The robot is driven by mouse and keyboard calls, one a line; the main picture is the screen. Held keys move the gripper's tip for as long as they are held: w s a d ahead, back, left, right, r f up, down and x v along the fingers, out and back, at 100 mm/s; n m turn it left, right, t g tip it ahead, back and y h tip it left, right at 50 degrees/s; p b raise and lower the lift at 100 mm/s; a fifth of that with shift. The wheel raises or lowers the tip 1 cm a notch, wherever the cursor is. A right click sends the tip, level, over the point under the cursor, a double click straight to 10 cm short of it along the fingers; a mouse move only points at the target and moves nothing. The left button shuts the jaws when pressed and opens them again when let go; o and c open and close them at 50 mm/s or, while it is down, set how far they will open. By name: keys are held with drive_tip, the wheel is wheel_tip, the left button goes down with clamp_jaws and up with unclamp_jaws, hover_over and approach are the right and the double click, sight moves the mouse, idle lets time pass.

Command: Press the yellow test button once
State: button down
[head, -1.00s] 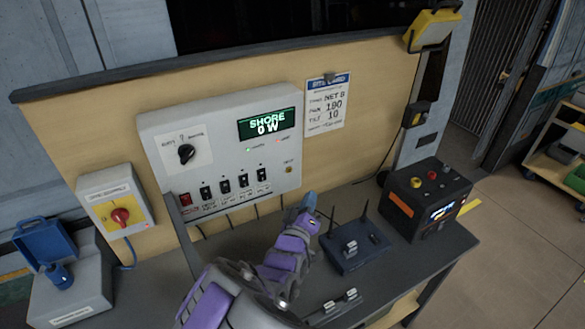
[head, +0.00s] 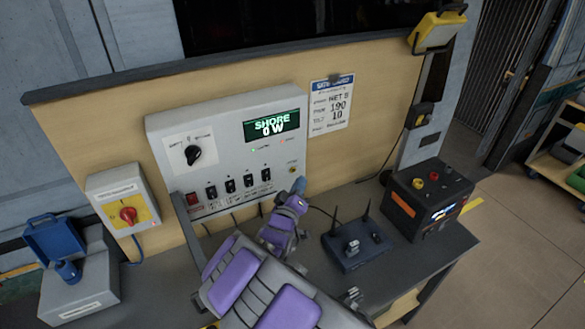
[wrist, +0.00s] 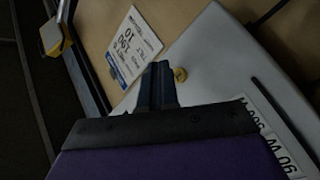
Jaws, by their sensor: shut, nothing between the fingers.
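The small yellow test button (head: 293,169) is at the lower right of the grey control panel (head: 222,125). It also shows in the wrist view (wrist: 180,75), just right of my fingertips. My gripper (head: 299,185) is shut and empty, its blue fingertips just below the button in the head view. My gripper also shows in the wrist view (wrist: 161,72), fingers together and pointing toward the panel. I cannot tell whether the fingertips touch the panel. The panel's display (head: 271,126) reads "SHORE 0 W".
A row of black switches (head: 230,186) and a red switch (head: 192,199) are left of the button. A blue router (head: 358,248) with antennas and a dark box (head: 428,200) stand on the desk to the right. A paper card (head: 331,105) hangs beside the panel.

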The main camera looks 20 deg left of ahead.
drive_tip(key=shift+w+a+p, duration=0.45)
drive_tip(key=shift+w+a, duration=0.15)
drive_tip(key=shift+r, duration=0.15)
idle(1.7)
drive_tip(key=shift+w+a+r+p, duration=0.1)
drive_tip(key=shift+w+a+p, duration=0.15)
drive_tip(key=shift+p, duration=0.35)
drive_tip(key=shift+w+a+p, duration=0.15)
drive_tip(key=shift+a+p, duration=0.1)
drive_tip(key=shift+p, duration=0.05)
idle(0.5)
drive_tip(key=shift+d, duration=0.1)
drive_tip(key=shift+s+d, duration=0.45)
drive_tip(key=shift+s, duration=0.1)
